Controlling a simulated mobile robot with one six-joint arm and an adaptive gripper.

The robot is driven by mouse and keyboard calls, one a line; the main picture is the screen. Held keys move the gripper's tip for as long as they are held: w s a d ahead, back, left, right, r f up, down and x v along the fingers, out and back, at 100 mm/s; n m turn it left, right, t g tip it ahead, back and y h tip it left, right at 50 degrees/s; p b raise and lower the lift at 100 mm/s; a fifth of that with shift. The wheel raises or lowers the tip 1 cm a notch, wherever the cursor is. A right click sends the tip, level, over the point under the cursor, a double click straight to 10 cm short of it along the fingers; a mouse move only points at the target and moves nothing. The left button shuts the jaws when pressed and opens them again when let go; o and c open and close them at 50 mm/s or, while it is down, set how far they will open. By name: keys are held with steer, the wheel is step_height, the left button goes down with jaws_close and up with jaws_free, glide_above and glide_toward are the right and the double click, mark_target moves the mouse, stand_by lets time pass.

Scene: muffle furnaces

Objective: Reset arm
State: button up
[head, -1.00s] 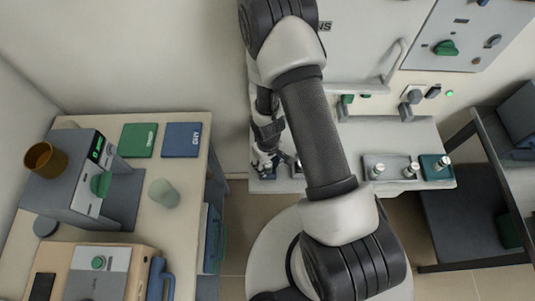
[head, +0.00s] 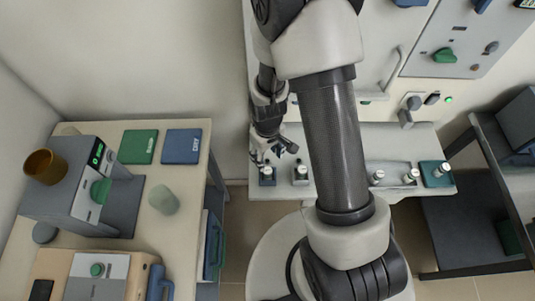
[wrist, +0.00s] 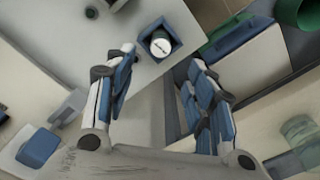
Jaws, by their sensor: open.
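My gripper (head: 272,158) is above the left end of the pale bench (head: 345,135) in front of the furnace, partly hidden by my own arm in the head view. In the wrist view its two blue-padded fingers (wrist: 160,95) are spread wide with nothing between them. A small blue holder with a round white-topped piece (wrist: 161,44) lies beyond the fingertips, apart from them.
The furnace (head: 350,45) stands behind the bench. At left, a table carries a grey device (head: 80,190), an amber cup (head: 45,166) and a translucent cup (head: 163,198). A dark shelf (head: 490,150) stands at right.

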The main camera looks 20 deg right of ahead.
stand_by(0.4)
step_height(320, 180, up, 19)
steer(key=s+m+t, duration=0.1)
steer(key=m+t, duration=0.1)
steer(key=s+r+m+t, duration=0.2)
steer(key=s+r, duration=1.1)
steer(key=s, duration=0.1)
steer(key=shift+r+t, duration=0.3)
steer(key=shift+c, duration=0.6)
